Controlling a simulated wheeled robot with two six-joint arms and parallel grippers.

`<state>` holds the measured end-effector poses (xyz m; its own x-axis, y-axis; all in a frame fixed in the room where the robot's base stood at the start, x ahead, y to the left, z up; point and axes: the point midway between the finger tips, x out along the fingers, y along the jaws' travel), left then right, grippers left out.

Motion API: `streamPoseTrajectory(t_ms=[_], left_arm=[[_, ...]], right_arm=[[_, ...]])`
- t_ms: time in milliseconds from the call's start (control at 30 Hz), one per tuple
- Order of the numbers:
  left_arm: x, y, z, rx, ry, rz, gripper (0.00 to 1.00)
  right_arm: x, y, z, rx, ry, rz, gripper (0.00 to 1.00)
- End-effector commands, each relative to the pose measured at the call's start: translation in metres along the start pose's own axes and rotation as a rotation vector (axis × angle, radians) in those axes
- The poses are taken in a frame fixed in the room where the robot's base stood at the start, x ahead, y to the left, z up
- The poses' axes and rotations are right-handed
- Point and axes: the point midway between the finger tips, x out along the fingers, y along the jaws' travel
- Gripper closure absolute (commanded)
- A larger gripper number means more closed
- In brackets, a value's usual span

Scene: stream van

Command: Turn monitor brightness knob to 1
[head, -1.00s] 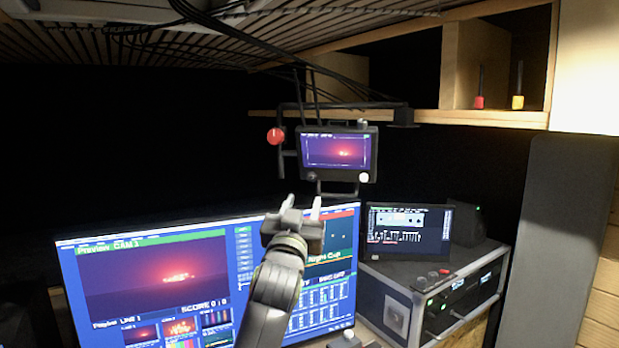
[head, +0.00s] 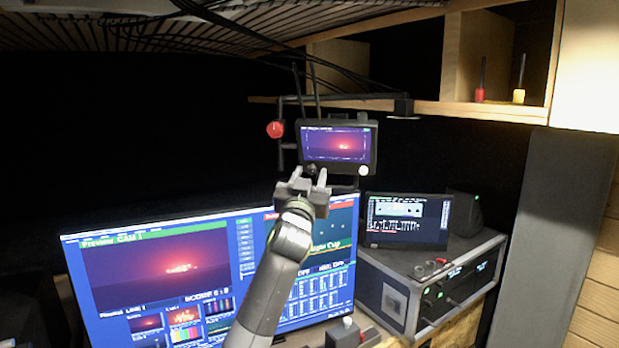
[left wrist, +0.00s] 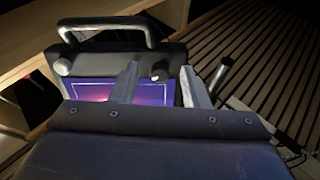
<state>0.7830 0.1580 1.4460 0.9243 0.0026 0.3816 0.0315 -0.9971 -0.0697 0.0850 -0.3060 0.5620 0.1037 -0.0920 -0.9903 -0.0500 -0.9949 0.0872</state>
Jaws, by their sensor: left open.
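The small monitor (head: 338,146) hangs under the shelf, its screen showing a red-purple picture. A white knob (head: 362,170) is at its lower right corner; a pale knob also shows at the left in the left wrist view (left wrist: 62,67). A dark knob (left wrist: 158,72) sits on the same edge of the monitor. I cannot read any knob labels or settings. My left gripper (head: 308,178) is open just below the monitor's lower left. In the left wrist view its fingertips (left wrist: 160,70) stand on either side of the dark knob, apparently without gripping it. My right gripper is not in view.
A red knob (head: 275,129) sits on the bracket left of the monitor. A large screen (head: 150,265) stands below. A smaller screen (head: 408,220) stands on an equipment case (head: 395,272) at right. The wooden shelf (head: 480,110) and cables (head: 240,35) are above.

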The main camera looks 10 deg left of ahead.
Motion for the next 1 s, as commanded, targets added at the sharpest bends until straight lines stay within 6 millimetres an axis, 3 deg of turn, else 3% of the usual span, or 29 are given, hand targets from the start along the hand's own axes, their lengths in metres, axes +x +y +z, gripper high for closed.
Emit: streamPoseTrajectory(t_ms=[33, 333, 667, 1000], left_arm=[[0.000, 0.000, 0.000, 0.000, 0.000, 0.000, 0.63], [0.000, 0.000, 0.000, 0.000, 0.000, 0.000, 1.00], [-0.001, 0.000, 0.002, -0.042, 0.001, -0.001, 1.00], [-0.003, 0.001, 0.005, -0.269, 0.002, -0.002, 1.00]], right_arm=[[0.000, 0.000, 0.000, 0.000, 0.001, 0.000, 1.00], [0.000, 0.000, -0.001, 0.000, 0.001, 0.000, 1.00], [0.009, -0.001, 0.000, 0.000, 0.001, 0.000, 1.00], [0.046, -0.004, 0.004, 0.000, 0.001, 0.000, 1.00]])
